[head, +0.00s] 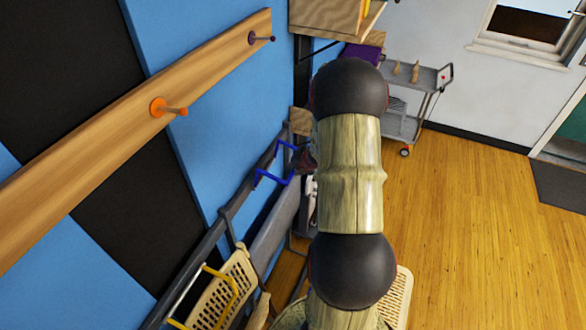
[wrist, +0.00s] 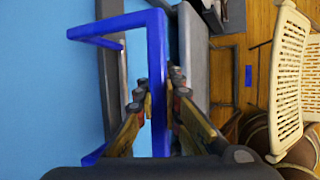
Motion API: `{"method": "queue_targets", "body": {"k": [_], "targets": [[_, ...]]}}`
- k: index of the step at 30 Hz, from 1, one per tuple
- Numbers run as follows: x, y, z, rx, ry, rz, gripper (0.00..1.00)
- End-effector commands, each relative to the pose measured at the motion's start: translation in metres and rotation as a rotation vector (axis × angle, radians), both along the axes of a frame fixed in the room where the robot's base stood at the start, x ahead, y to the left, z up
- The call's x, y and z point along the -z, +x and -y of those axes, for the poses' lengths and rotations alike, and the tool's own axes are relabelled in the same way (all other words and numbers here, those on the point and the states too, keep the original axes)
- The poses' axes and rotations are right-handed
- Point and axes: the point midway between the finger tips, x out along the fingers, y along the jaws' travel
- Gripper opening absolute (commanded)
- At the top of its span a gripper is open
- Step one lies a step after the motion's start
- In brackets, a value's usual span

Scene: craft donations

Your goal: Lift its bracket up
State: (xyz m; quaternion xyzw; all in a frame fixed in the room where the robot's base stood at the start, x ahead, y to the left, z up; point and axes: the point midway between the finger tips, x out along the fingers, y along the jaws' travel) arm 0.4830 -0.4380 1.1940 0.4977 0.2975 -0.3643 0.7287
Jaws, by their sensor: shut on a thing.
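The blue bracket (head: 272,178) is a bent bar on a grey rail along the blue and black wall in the head view. In the wrist view the blue bracket (wrist: 120,25) reaches up and left, and one straight bar of it runs down between my fingers. My gripper (wrist: 158,88) is shut on that bar, with a finger on each side. In the head view my gripper (head: 306,160) is small, dark and partly hidden behind my arm.
A wooden rail with an orange peg (head: 168,108) and a dark peg (head: 261,38) crosses the wall. Cream slatted seats (head: 226,291) stand low by the wall; one also shows in the wrist view (wrist: 291,75). A grey cart (head: 410,85) stands behind.

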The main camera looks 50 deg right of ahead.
Motion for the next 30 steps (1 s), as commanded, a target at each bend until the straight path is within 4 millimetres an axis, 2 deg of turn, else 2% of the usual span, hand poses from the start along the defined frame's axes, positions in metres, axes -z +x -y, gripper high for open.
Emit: {"method": "queue_targets", "body": {"k": [1, 17, 18, 30], "targets": [[-0.0048, -0.0018, 0.0061, 0.009, -0.009, 0.001, 0.00], [-0.0053, -0.0015, 0.0066, 0.009, -0.010, 0.002, 0.00], [-0.0054, -0.0014, 0.0066, 0.009, -0.010, 0.002, 0.07], [-0.0019, -0.0002, 0.0022, 0.003, -0.004, 0.001, 0.29]]}}
